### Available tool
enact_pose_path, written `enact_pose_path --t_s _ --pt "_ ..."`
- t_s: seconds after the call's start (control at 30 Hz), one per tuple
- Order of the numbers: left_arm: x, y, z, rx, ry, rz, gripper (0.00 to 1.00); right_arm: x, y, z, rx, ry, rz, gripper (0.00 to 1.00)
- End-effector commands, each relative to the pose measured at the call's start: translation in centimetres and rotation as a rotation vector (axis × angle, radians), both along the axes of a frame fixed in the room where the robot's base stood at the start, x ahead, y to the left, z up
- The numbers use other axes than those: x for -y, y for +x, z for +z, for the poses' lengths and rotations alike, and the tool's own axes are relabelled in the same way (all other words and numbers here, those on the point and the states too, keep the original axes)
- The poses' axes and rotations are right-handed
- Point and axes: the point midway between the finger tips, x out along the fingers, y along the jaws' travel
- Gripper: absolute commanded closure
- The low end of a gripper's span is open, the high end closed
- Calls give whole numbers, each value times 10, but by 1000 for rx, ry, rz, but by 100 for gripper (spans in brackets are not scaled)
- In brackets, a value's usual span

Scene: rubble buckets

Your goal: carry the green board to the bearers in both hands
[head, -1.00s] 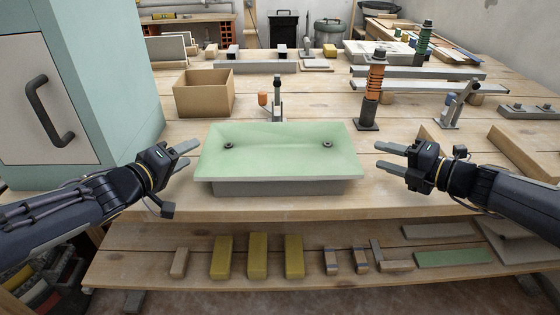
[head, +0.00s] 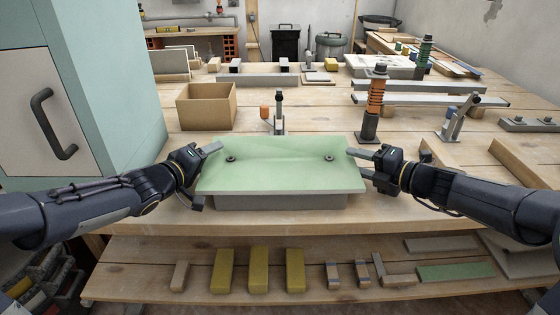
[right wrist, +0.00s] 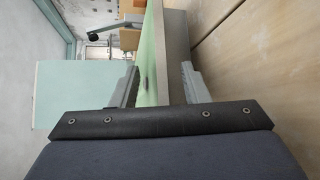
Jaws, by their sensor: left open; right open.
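The green board (head: 285,174) lies flat on a grey block (head: 280,202) near the front of the workbench, with two dark round fittings on its top. My left gripper (head: 205,160) is open at the board's left edge, one finger over the top; its lower finger is mostly hidden. My right gripper (head: 358,164) is open at the right edge. In the right wrist view the board's edge (right wrist: 151,70) shows between its two spread fingers, with a gap visible. Two long grey bars (head: 415,99) lie at the right; I cannot tell if they are the bearers.
A cardboard box (head: 206,108) and an upright clamp (head: 279,110) stand behind the board. An orange-spring post (head: 374,105) stands behind right. A teal cabinet (head: 105,80) borders the left. A lower shelf (head: 215,300) holds several small blocks.

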Motion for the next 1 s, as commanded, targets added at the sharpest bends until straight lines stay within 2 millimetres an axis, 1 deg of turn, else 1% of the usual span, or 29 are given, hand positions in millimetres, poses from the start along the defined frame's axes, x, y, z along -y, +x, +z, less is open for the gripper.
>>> enact_pose_path --t_s 0.2,0.23,0.53,0.6,1.0 --pt "0 0 0 -1 0 0 51 0 0 0 0 0 0 59" --pt "0 0 0 -1 0 0 52 0 0 0 0 0 0 60" --pt "0 0 0 0 0 0 91 0 0 0 0 0 0 99" --pt "0 0 0 0 0 0 100 0 0 0 0 0 0 100" --pt "0 0 2 4 2 -1 100 0 0 1 3 -1 1 100"
